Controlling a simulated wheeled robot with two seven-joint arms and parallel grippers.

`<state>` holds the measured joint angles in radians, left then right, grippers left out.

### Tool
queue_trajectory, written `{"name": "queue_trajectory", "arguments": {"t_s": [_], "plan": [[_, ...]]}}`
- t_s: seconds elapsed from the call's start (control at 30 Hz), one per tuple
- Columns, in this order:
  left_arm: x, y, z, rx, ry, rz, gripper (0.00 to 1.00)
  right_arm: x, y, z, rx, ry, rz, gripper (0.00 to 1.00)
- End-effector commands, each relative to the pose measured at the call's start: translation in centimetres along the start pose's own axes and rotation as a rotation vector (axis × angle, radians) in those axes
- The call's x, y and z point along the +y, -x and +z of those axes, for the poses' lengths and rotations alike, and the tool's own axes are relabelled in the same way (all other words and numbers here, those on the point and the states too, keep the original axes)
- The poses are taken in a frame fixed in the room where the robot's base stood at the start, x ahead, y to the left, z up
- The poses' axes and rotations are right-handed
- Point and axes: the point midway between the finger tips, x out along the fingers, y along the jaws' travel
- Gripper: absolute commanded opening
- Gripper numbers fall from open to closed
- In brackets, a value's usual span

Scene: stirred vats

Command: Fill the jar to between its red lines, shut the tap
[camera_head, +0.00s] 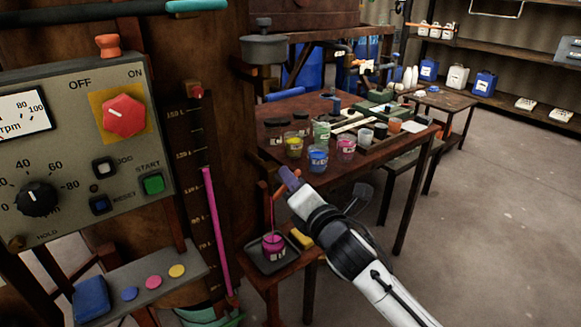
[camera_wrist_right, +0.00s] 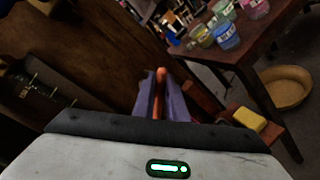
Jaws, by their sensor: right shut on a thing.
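The jar (camera_head: 273,246) stands upright on a dark tray on a low stand beside the wooden vat in the head view. It holds magenta liquid; its red lines are too small to make out. A thin reddish stream (camera_head: 272,212) runs down into it from the tap. My right gripper (camera_head: 287,180) is at the tap, above and slightly right of the jar. In the right wrist view its purple fingers (camera_wrist_right: 160,100) are shut on the orange tap handle (camera_wrist_right: 160,79). The tap's spout is mostly hidden. My left gripper is out of view.
A yellow sponge (camera_head: 301,239) lies right of the jar. A wooden table (camera_head: 385,165) with several paint jars stands behind. A control panel (camera_head: 70,130) and a level gauge with a magenta column (camera_head: 214,230) are at left. The floor at right is free.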

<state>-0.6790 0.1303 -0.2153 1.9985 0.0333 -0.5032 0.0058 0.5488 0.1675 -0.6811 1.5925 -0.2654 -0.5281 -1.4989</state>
Motion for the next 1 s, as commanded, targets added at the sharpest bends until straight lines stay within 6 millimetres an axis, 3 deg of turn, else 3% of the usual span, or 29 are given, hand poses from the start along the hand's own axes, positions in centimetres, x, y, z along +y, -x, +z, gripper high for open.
{"name": "queue_trajectory", "arguments": {"t_s": [0.03,0.5,1.0], "plan": [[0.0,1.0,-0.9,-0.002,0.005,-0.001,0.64,0.5,0.1,0.3,0.012,-0.041,-0.012,0.0],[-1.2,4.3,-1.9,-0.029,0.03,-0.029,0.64,-0.3,0.0,0.0,0.086,-0.418,-0.078,0.0],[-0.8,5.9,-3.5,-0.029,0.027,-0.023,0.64,-0.8,-0.1,-0.5,0.122,-0.591,-0.106,0.0]]}}
